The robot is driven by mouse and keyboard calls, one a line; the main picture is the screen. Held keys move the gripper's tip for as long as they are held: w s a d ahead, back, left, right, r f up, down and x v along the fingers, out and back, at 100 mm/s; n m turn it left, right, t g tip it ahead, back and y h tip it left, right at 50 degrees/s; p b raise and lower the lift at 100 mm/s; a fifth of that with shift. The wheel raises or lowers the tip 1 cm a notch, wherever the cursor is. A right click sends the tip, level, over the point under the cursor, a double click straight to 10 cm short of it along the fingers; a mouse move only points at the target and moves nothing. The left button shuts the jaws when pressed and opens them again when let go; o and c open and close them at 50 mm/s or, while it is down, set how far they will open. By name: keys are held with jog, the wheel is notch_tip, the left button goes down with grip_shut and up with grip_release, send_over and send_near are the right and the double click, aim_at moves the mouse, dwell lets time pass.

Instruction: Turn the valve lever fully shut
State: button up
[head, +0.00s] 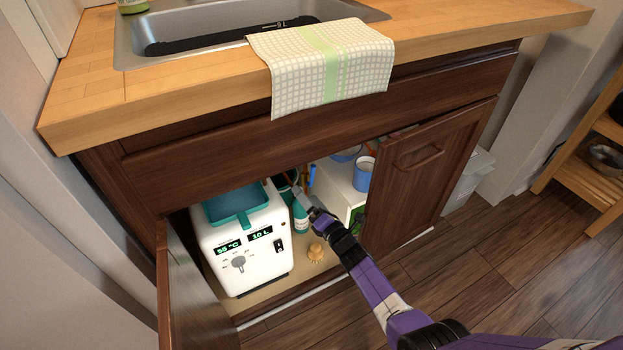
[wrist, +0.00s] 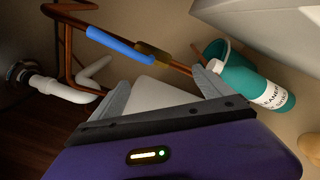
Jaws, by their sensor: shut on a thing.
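The valve lever (wrist: 115,41) is a blue bar on a brass valve body (wrist: 153,56) in a copper pipe. In the wrist view it lies roughly along the pipe, beyond my fingertips and apart from them. In the head view the lever (head: 312,175) shows as a small blue strip inside the cabinet. My gripper (wrist: 163,88) has its fingers well apart, with a pale grey block-like thing (wrist: 160,93) filling the gap between them; its full shape is hidden. In the head view my gripper (head: 306,202) reaches into the cabinet, below the lever.
A white appliance with a display (head: 240,255) stands left of my gripper. A teal bottle (wrist: 255,92) and teal bucket (wrist: 216,53) are right of the valve. A white drain pipe (wrist: 65,90) is left. The right cabinet door (head: 425,165) is close beside my arm.

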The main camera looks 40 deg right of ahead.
jog(key=s+d+f+m+g+h, duration=0.1)
jog(key=s+f+m, duration=0.1)
jog(key=m, duration=0.9)
jog(key=s+d+f+m, duration=0.1)
jog(key=s+m, duration=0.2)
jog(key=m, duration=0.7)
jog(key=s+a, duration=0.1)
jog(key=a, duration=0.6)
jog(key=shift+r+p, duration=0.25)
jog(key=shift+p, duration=0.2)
jog(key=shift+s+a, duration=0.1)
jog(key=shift+r, duration=0.1)
